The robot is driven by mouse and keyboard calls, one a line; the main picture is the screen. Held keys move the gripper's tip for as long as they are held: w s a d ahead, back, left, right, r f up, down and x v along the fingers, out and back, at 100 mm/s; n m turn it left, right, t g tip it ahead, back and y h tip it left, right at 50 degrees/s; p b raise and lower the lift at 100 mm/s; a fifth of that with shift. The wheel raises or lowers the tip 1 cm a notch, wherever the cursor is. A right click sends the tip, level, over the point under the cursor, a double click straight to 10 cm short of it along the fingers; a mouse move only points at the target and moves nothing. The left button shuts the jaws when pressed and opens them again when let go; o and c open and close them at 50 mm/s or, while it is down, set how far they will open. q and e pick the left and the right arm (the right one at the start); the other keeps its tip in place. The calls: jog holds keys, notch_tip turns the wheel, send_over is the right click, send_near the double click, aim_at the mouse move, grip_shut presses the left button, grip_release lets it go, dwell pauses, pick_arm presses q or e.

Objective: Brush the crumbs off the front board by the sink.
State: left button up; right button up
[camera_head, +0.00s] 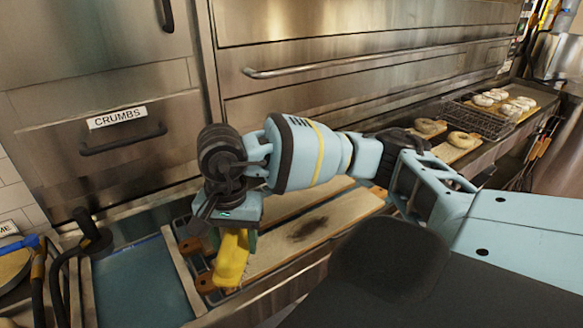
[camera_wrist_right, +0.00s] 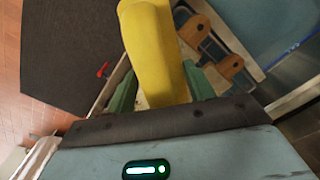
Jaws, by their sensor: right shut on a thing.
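The front board (camera_head: 345,215) by the sink (camera_head: 140,280) is a long pale plank with a dark patch of crumbs (camera_head: 309,228) near its middle. A second pale board (camera_head: 295,203) lies behind it. My right gripper (camera_head: 238,228) is over the sink-side end of the boards, shut on a yellow brush (camera_head: 231,262). In the right wrist view the yellow brush (camera_wrist_right: 155,50) stands between the green fingers of the gripper (camera_wrist_right: 160,97); its bristles are not visible. Wooden board handles (camera_wrist_right: 230,66) show beside it. My left gripper is not in view.
A steel drawer labelled CRUMBS (camera_head: 118,118) is at the back left. A black hose and tap (camera_head: 92,240) stand at the sink's left. Bagels (camera_head: 462,140) on boards and a wire basket (camera_head: 478,122) are further right along the counter.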

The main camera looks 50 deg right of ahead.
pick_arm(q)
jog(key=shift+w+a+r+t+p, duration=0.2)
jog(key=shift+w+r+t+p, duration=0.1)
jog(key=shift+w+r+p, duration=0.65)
pick_arm(e)
jog(key=w+d+n, duration=0.1)
jog(key=d+n, duration=0.8)
jog(key=n, duration=0.8)
jog(key=w+d+r+n, duration=0.1)
jog(key=w+d+n, duration=0.1)
jog(key=d+n, duration=0.8)
jog(key=n, duration=0.7)
jog(key=shift+w+n, duration=0.15)
jog(key=shift+n, duration=0.15)
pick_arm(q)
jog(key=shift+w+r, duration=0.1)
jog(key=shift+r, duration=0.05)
